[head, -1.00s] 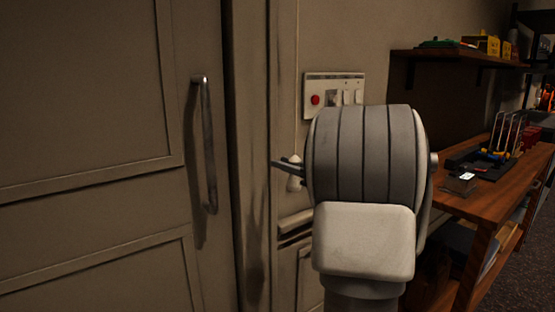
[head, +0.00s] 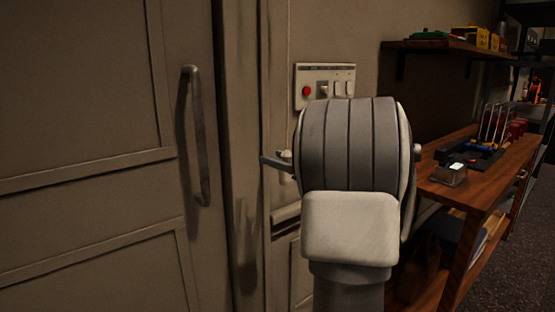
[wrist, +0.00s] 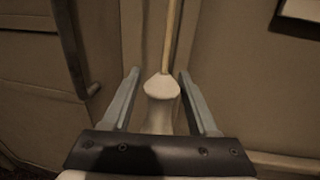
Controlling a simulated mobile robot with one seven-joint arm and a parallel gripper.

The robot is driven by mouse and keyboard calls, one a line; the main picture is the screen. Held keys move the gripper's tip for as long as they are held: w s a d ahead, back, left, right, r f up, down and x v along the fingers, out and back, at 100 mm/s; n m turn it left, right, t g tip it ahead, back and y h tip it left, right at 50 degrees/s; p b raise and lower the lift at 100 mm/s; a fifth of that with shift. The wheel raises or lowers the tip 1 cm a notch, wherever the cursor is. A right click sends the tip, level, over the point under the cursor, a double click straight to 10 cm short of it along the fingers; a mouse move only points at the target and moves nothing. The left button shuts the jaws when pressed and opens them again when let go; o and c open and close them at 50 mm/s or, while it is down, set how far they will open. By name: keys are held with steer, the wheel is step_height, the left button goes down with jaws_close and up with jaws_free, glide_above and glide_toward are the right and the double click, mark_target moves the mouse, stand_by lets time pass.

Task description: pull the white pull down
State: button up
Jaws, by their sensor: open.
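The white pull (wrist: 161,88) hangs on a thin pale cord (wrist: 172,35). In the wrist view it stands between the two fingers of my gripper (wrist: 159,73), which is open, with a gap visible on both sides near the tips. Its lower part is partly hidden behind the gripper body. In the head view the white pull (head: 285,179) shows only as a small pale piece beside my gripper (head: 268,161), left of my wrist link. My arm hides much of that area.
A door with a metal handle (head: 198,135) is at the left. A switch panel with a red button (head: 306,91) is on the wall above my wrist. A wooden workbench (head: 450,193) with tools and a shelf (head: 445,46) are at the right.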

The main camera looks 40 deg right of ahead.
steer(key=shift+s, duration=0.1)
steer(key=s+d+p, duration=0.3)
steer(key=s, duration=1.4)
steer(key=shift+d, duration=0.15)
